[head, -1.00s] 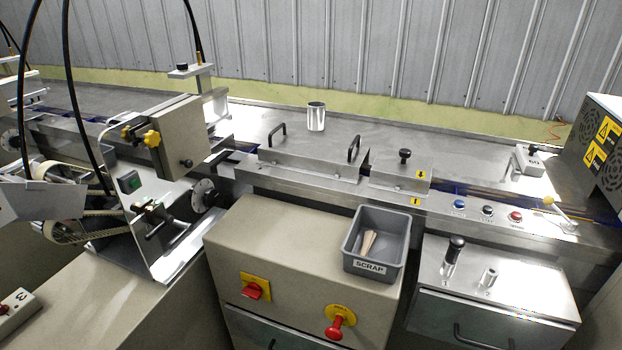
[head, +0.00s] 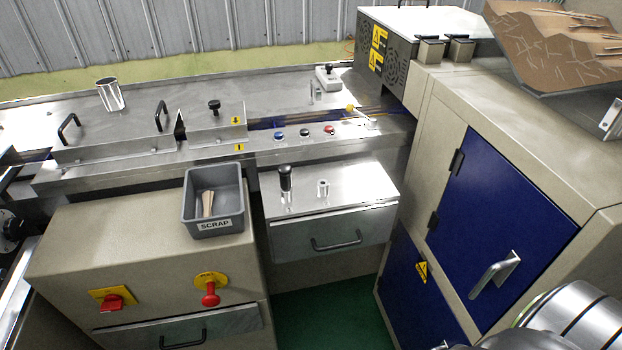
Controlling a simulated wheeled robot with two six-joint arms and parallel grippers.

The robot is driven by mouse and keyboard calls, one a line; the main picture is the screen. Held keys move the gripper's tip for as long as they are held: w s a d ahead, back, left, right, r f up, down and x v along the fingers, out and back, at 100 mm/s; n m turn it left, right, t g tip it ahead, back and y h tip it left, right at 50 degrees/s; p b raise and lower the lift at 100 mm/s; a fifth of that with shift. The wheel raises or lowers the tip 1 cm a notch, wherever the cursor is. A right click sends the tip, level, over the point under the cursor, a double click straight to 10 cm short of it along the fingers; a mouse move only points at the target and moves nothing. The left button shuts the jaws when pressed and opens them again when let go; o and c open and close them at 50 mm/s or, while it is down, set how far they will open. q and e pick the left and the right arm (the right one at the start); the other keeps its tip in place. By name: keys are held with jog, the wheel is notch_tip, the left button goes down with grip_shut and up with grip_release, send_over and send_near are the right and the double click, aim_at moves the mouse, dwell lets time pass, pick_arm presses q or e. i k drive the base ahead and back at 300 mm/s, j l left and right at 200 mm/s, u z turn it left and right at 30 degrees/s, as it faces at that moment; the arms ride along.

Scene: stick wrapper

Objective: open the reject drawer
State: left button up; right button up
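A metal drawer (head: 355,233) with a dark bar handle (head: 336,243) is under the steel shelf right of the scrap bin; it looks shut. A second drawer front (head: 235,322) with a dark handle (head: 183,339) is low in the beige cabinet at bottom left, partly cut off by the frame edge. I see no label that tells which is the reject drawer. Neither of my grippers is in view. A rounded silver and black part at the bottom right looks like part of my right arm.
A grey scrap bin (head: 214,203) stands on the beige cabinet (head: 130,240), above a red switch (head: 111,302) and red knob (head: 210,295). A blue-doored cabinet (head: 500,225) bounds the right side. Green floor (head: 330,315) is free in front of the upper drawer.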

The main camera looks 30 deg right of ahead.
aim_at(317, 235)
jog(key=z, duration=1)
